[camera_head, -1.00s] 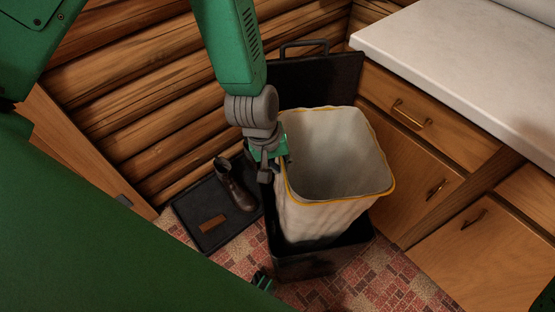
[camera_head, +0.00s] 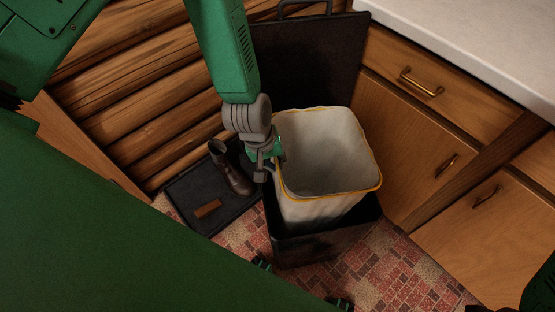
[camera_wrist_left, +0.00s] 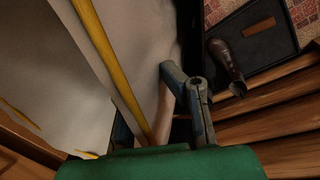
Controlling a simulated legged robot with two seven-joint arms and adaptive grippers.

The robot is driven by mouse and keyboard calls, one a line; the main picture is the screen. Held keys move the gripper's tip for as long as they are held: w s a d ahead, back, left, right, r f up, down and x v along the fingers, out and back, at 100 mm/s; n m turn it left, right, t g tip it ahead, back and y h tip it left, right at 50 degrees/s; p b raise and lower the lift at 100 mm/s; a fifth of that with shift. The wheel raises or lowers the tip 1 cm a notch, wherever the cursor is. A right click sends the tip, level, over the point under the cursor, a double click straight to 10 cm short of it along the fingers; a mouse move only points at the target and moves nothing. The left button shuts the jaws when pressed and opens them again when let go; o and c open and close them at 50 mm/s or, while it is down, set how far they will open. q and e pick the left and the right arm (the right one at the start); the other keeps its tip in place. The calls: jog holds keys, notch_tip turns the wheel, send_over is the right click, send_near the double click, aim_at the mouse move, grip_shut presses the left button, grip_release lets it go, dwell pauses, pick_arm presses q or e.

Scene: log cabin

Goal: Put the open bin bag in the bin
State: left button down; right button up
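The open bin bag (camera_head: 325,185) is pale with a yellow rim and stands upright, mouth up. Its lower part is inside the black bin (camera_head: 310,250) and its upper part stands above the bin's rim. My left gripper (camera_head: 266,165) is at the bag's left rim and looks shut on it. In the left wrist view the fingers (camera_wrist_left: 188,95) are beside the bag's yellow rim (camera_wrist_left: 110,65); the grip itself is partly hidden. The bin's floor and the bag's bottom are hidden. My right gripper does not show clearly.
A dark panel with a handle (camera_head: 305,70) stands upright behind the bin. Wooden cabinets (camera_head: 405,150) with a white counter (camera_head: 470,35) are close on the right. A black tray (camera_head: 190,215) with a brown boot (camera_head: 230,168) lies left of the bin, by the log wall (camera_head: 140,110).

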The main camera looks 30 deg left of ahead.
aim_at(274, 180)
pick_arm(q)
jog(key=f+b, duration=0.1)
jog(key=f, duration=0.1)
jog(key=a+f+b, duration=0.1)
jog(key=f, duration=0.1)
jog(key=shift+a, duration=0.15)
jog(key=shift+d+f+b, duration=0.35)
jog(key=shift+f+b, duration=0.05)
jog(key=shift+f, duration=0.25)
jog(key=shift+d+f+b, duration=0.3)
jog(key=shift+f+b, duration=0.1)
jog(key=shift+f, duration=0.2)
jog(key=shift+d+f+b, duration=0.2)
jog(key=shift+f+b, duration=0.2)
jog(key=shift+f, duration=0.25)
jog(key=shift+a+f, duration=0.15)
jog(key=shift+f, duration=0.1)
jog(key=shift+a+f, duration=0.15)
jog(key=shift+a, duration=0.05)
jog(key=shift+a+f, duration=0.1)
jog(key=shift+a, duration=0.25)
jog(key=shift+d, duration=0.15)
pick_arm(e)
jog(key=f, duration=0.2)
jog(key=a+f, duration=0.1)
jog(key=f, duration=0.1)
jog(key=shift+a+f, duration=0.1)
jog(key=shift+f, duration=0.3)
